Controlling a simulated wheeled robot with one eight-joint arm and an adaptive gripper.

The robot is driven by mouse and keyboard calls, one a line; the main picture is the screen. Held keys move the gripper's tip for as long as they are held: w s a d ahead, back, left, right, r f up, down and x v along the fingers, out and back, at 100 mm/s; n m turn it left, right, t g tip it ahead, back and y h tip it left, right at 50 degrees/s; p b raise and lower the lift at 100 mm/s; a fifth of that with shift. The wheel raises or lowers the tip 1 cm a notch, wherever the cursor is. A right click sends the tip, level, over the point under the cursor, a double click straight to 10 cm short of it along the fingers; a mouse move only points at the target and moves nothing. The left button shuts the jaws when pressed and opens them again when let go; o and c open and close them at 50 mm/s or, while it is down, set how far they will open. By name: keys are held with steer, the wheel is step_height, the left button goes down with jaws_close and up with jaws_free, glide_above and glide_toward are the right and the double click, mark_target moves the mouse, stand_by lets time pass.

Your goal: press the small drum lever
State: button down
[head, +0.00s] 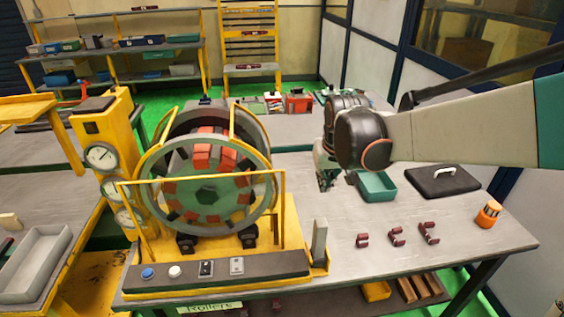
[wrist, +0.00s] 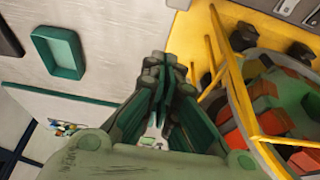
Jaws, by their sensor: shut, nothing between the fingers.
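A grey upright lever (head: 319,240) stands on a yellow foot at the right end of the control panel, in front of the drum (head: 205,185). I cannot tell for sure that it is the small drum lever. My gripper (head: 325,182) is behind and above it, right of the drum, partly hidden by my own wrist. In the wrist view my gripper (wrist: 165,75) is shut and empty, with its fingertips over the grey bench beside the yellow drum frame (wrist: 222,55). A grey piece (wrist: 179,3) at the top edge there may be the lever, mostly cut off.
The yellow guard rail (head: 200,178) stands before the drum. The control panel (head: 215,268) carries several buttons and switches. A green tray (head: 376,186), a black case (head: 444,181), several dark red clips (head: 397,237) and an orange spool (head: 488,214) lie right. Bench between lever and clips is clear.

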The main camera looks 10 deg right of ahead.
steer(key=shift+w+f, duration=0.15)
steer(key=shift+w, duration=0.1)
step_height(320, 180, down, 9)
steer(key=b, duration=0.3)
steer(key=shift+s+f, duration=0.2)
steer(key=shift+s, duration=0.2)
stand_by(0.4)
steer(key=shift+s, duration=0.15)
